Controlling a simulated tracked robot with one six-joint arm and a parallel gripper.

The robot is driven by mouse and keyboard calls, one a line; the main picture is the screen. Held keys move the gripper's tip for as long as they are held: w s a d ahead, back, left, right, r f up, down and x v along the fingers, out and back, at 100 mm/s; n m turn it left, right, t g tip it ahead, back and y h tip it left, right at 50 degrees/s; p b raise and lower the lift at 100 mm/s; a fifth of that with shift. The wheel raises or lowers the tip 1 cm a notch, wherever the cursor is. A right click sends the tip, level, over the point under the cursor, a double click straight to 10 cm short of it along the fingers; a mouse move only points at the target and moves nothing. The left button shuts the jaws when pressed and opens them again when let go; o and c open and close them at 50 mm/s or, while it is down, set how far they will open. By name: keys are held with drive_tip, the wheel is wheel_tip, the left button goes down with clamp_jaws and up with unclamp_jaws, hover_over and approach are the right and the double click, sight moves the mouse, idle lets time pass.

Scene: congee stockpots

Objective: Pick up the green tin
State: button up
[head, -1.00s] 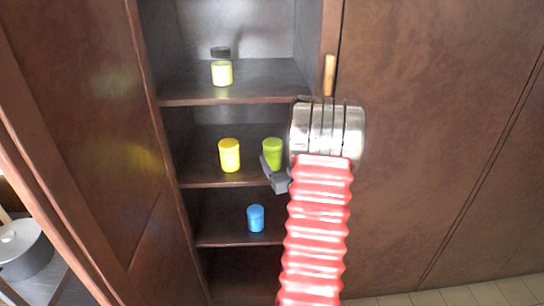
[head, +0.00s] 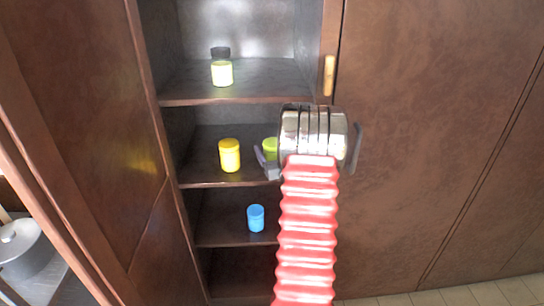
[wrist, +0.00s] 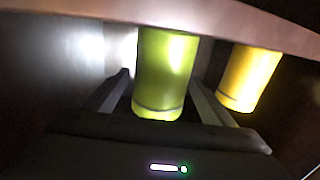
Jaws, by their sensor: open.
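The green tin (head: 270,145) stands on the middle shelf of the open cupboard. In the head view its right and lower parts are hidden behind my gripper and arm. My gripper (head: 309,150) is open, with one finger left of the silver wrist, by the tin, and the other to the right. In the wrist view the green tin (wrist: 165,75) shows between the two open fingers of my gripper (wrist: 163,92). I cannot tell whether either finger touches it.
A yellow tin (head: 229,155) stands left of the green one on the same shelf. A pale yellow tin with a dark lid (head: 222,70) is on the shelf above and a blue tin (head: 256,218) below. The cupboard door handle (head: 329,76) is at right. A pot (head: 22,248) stands lower left.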

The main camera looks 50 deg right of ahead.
drive_tip(key=shift+x, duration=1.8)
drive_tip(key=shift+f, duration=0.1)
drive_tip(key=shift+c, duration=0.4)
drive_tip(key=c, duration=1.3)
drive_tip(key=shift+r, duration=0.95)
wheel_tip(320, 180, up, 2)
approach(270, 141)
drive_tip(key=v, duration=0.5)
drive_tip(key=shift+s+d, duration=0.25)
drive_tip(key=shift+s, duration=0.1)
